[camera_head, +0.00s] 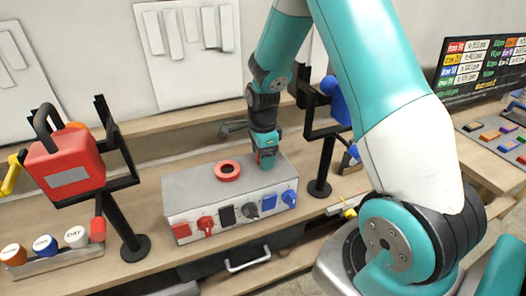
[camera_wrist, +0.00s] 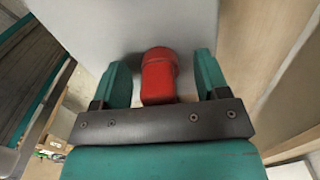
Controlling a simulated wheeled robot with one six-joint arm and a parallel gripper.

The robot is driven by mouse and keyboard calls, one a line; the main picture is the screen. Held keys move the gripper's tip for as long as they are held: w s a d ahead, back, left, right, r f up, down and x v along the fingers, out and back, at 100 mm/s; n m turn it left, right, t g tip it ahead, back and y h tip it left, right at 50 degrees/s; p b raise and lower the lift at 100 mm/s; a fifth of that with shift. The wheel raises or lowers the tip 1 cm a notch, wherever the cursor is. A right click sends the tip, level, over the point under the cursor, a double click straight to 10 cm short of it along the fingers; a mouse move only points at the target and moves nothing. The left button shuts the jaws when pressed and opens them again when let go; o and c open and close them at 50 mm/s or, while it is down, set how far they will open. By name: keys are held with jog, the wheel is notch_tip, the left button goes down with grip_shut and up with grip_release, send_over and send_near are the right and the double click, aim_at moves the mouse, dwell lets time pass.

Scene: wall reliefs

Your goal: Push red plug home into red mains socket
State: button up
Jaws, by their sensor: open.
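A red plug-like piece (camera_wrist: 158,75) stands between the fingers of my gripper (camera_wrist: 160,84) in the wrist view, with a gap on both sides. My gripper is open and points down at the back right of a grey box (camera_head: 190,190). In the head view my gripper (camera_head: 266,161) hides most of the red piece. I cannot tell which is the mains socket, or whether the red piece is seated in anything.
A red ring (camera_head: 227,171) lies on the box top. Black and blue fittings (camera_head: 269,225) continue along the front. A black stand (camera_head: 131,241) with a red case (camera_head: 66,164) is at the left; another stand (camera_head: 322,180) is close right of the box.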

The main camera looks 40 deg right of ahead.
jog(key=c, duration=1)
jog(key=shift+r, duration=0.1)
notch_tip(320, 180, up, 19)
jog(key=b, duration=0.3)
jog(key=shift+n, duration=0.4)
jog(key=shift+w+a+f+p, duration=0.35)
jog(key=shift+a+f+p, duration=1.4)
jog(key=shift+p, duration=0.15)
jog(key=shift+w+a+f+p, duration=0.35)
jog(key=shift+a+f+p, duration=1.35)
jog(key=shift+p, duration=0.15)
jog(key=shift+w+a+f+p, duration=0.35)
jog(key=shift+a+f+p, duration=1.35)
jog(key=shift+p, duration=0.2)
